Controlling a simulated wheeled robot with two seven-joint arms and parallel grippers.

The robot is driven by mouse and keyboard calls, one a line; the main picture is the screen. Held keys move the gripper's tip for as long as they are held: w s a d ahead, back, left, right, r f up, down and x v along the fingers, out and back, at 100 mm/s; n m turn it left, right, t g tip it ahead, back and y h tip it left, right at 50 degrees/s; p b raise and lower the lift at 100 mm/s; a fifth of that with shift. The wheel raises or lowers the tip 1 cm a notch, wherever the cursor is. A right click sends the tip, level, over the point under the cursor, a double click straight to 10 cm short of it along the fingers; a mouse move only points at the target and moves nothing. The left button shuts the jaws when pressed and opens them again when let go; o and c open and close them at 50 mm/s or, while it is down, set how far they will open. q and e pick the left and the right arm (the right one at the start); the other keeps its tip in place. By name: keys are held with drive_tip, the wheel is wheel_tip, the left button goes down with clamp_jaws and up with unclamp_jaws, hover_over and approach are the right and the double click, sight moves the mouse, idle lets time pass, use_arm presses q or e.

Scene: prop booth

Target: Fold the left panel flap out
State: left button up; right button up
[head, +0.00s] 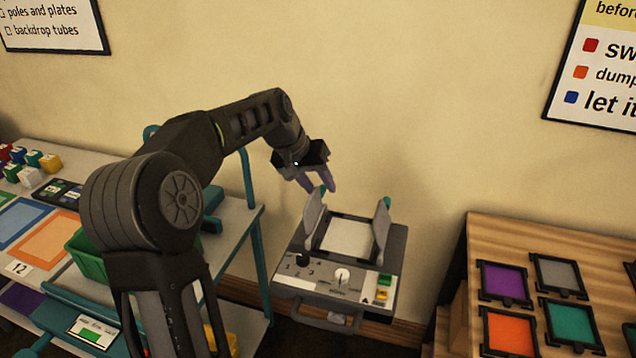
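A grey panel box (361,289) stands low against the wall, with a pale square bed in its middle. Its left panel flap (315,220) stands nearly upright at the left side of the bed, with a teal tab on top. The matching right flap (381,234) stands up on the other side. My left gripper (320,187) reaches down from above with its purple fingers apart, close by the left flap's teal tab; I cannot tell whether they touch it. My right gripper is not in view.
The box's front carries a black knob (302,259), a white dial (342,275), a green button and a handle. A wooden board with coloured frames (502,283) stands at right.

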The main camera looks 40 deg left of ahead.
use_arm(q)
drive_tip(key=shift+c, duration=0.2)
clamp_jaws()
idle(1.1)
